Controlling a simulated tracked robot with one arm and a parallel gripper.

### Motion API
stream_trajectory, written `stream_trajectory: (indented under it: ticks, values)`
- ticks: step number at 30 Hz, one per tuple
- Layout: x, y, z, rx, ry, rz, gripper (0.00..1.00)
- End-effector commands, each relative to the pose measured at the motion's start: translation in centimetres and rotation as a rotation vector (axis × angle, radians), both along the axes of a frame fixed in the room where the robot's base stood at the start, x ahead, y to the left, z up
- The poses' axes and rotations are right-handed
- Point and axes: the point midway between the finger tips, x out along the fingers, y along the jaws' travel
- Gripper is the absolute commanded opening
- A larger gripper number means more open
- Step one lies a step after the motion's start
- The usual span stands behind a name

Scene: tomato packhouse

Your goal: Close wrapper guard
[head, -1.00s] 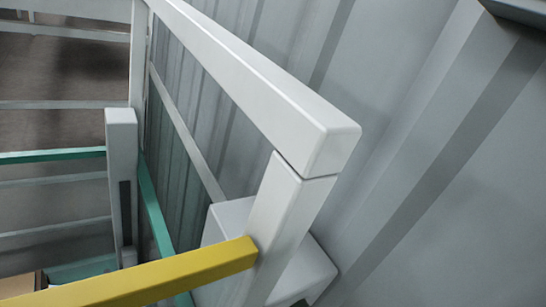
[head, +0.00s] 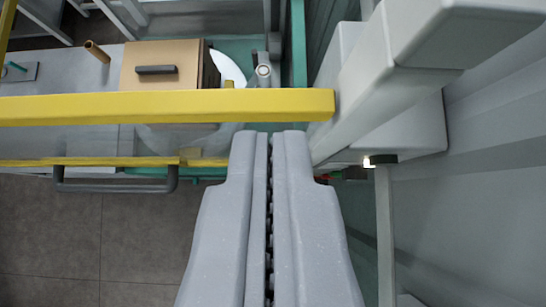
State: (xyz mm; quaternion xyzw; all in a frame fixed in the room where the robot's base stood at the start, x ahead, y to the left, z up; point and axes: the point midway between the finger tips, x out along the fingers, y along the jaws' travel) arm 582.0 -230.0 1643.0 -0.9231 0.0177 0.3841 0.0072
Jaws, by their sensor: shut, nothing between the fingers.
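The wrapper guard shows in the head view as a yellow frame, with a thick upper bar (head: 165,107) and a thinner lower bar (head: 100,162). A dark grey handle (head: 115,187) hangs along the lower bar, left of my gripper. My gripper (head: 270,134) is shut and empty, pointing up the picture. Its tips show just below the thick yellow bar, near that bar's right end; I cannot tell whether they touch the guard. Part of the lower bar's right end may be hidden behind the fingers.
White posts and beams (head: 375,80) stand close to the right of my gripper, before a grey ribbed wall (head: 490,200). Behind the thick bar are a brown box (head: 160,55), a grey roller end (head: 263,72) and green framing (head: 298,45). Bare floor (head: 60,230) lies at lower left.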

Motion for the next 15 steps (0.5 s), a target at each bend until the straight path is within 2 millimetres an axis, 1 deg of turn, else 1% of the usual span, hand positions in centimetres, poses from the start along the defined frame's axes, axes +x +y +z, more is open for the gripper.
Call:
stream_trajectory:
  ticks: [1, 7, 12, 15]
  values:
    - [0.8, 0.1, -1.0, 0.002, 0.002, 0.002, 0.0]
    - [3.4, 0.0, -3.3, 0.005, 0.001, 0.004, 0.0]
    - [4.8, 0.0, -4.5, 0.001, 0.0, 0.004, 0.0]
    - [4.8, 0.0, -4.9, 0.004, 0.002, 0.004, 0.0]
